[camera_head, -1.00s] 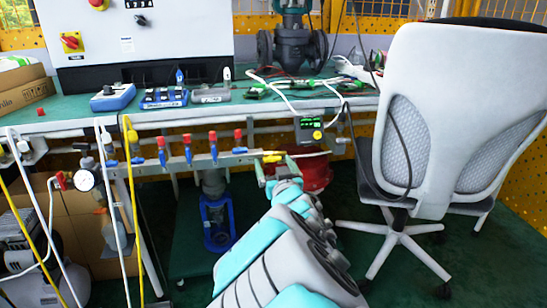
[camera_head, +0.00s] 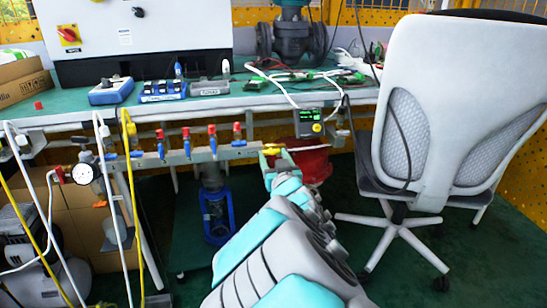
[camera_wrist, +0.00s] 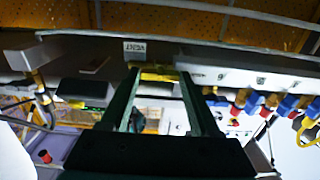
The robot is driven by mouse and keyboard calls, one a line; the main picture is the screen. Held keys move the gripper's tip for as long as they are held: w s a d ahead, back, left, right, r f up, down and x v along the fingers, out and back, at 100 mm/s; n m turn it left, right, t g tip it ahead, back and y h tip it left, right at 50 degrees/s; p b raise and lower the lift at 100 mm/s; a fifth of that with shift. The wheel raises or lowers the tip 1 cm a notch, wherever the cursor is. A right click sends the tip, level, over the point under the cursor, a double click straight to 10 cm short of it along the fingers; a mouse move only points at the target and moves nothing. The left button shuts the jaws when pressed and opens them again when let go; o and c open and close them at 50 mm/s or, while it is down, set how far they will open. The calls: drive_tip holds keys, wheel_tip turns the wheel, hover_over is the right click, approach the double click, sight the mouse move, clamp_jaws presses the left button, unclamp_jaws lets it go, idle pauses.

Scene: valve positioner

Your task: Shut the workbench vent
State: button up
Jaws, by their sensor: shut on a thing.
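The workbench vent has a yellow handle (camera_wrist: 158,76) below a white VENT label (camera_wrist: 137,46) in the wrist view. In the head view the yellow handle (camera_head: 271,151) is at the right end of the grey valve manifold (camera_head: 200,155), under the bench front edge. My gripper (camera_wrist: 160,78) has one finger at each side of the handle and is shut on it. In the head view my gripper (camera_head: 280,158) is at the manifold's right end, and my arm hides the space below. The vent's exact opening cannot be told.
Several red and blue valves (camera_head: 212,140) line the manifold left of my gripper. A small box with a green display (camera_head: 309,122) hangs close on the right. An office chair (camera_head: 440,110) stands at the right. Yellow and white hoses (camera_head: 128,180) hang at the left.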

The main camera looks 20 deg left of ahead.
drive_tip(key=shift+b, duration=0.3)
drive_tip(key=shift+n+b, duration=3.85)
drive_tip(key=shift+n, duration=3.55)
drive_tip(key=o, duration=1.4)
drive_tip(key=shift+c, duration=0.2)
